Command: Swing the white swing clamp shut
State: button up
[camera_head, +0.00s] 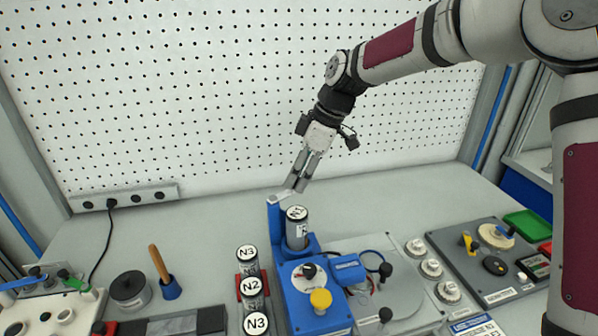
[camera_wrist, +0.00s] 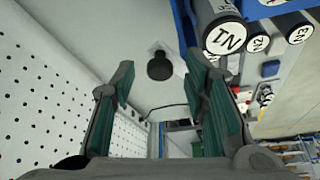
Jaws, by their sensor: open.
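The white swing clamp (camera_head: 282,197) sits on top of a blue post (camera_head: 274,217) beside the upright N1 canister (camera_head: 297,228). Its arm points away from the canister, whose labelled top is uncovered. In the wrist view the white clamp (camera_wrist: 178,61) carries a black round knob (camera_wrist: 160,67). My gripper (camera_head: 298,185) is open and points down at the clamp's free end. In the wrist view my gripper (camera_wrist: 163,76) has a finger on either side of the knob, with visible gaps. The right finger hides part of the clamp arm. I cannot tell the depth between fingertips and knob.
A blue fixture (camera_head: 317,306) with a yellow button stands in front of the post. Canisters N3 and N2 stand in a red rack (camera_head: 240,287) to the left. A grey plate (camera_head: 384,262) lies to the right. The perforated wall (camera_head: 200,90) rises behind; the bench behind the clamp is clear.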

grip_shut()
jog(key=shift+s, duration=0.2)
jog(key=s+m+t+p, duration=0.1)
jog(key=s+m, duration=0.1)
jog(key=m, duration=0.1)
jog(key=s+m+t+h+p, duration=0.1)
jog(key=s+m+p, duration=0.1)
jog(key=m, duration=0.2)
jog(key=s+m+t+h+p, duration=0.1)
jog(key=s+m, duration=0.1)
jog(key=m, duration=0.1)
jog(key=shift+d+r+m+t, duration=0.15)
jog(key=shift+d+m+t, duration=0.15)
jog(key=shift+m, duration=0.1)
jog(key=shift+s+a+m+h+p, duration=0.15)
jog(key=shift+s+m+h+p, duration=0.25)
jog(key=shift+m, duration=0.4)
jog(key=shift+s+a+m+h+p, duration=0.15)
jog(key=shift+s+m+h+p, duration=0.25)
jog(key=shift+m, duration=0.4)
